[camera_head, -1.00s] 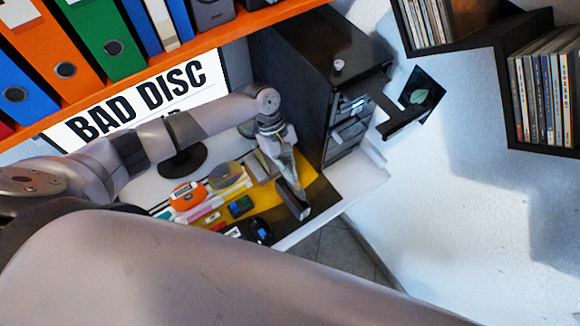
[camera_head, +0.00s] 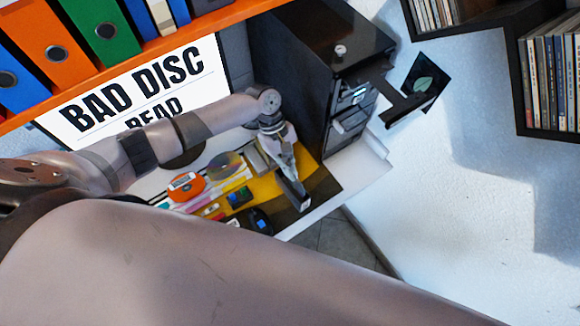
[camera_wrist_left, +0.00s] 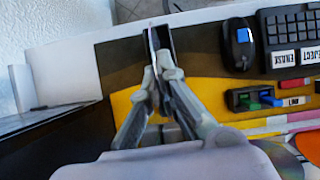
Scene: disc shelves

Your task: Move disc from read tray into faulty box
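A black disc tower (camera_head: 300,75) stands at the back of the desk, with drawer-like slots (camera_head: 355,97) on its front. A dark arm-like piece sticks out to its right towards a black square with a pale green leaf shape (camera_head: 423,83); I cannot tell whether this is the read tray. A shiny disc (camera_head: 225,165) lies on the desk and shows partly in the left wrist view (camera_wrist_left: 280,158). No box marked faulty is identifiable. My right gripper is out of view.
A screen (camera_head: 130,95) reads "BAD DISC READ". An orange device (camera_head: 186,186), a black mouse-like device (camera_wrist_left: 239,45) and a keypad (camera_wrist_left: 290,40) crowd the desk. Binders (camera_head: 110,30) stand above; disc shelves (camera_head: 550,85) hang right.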

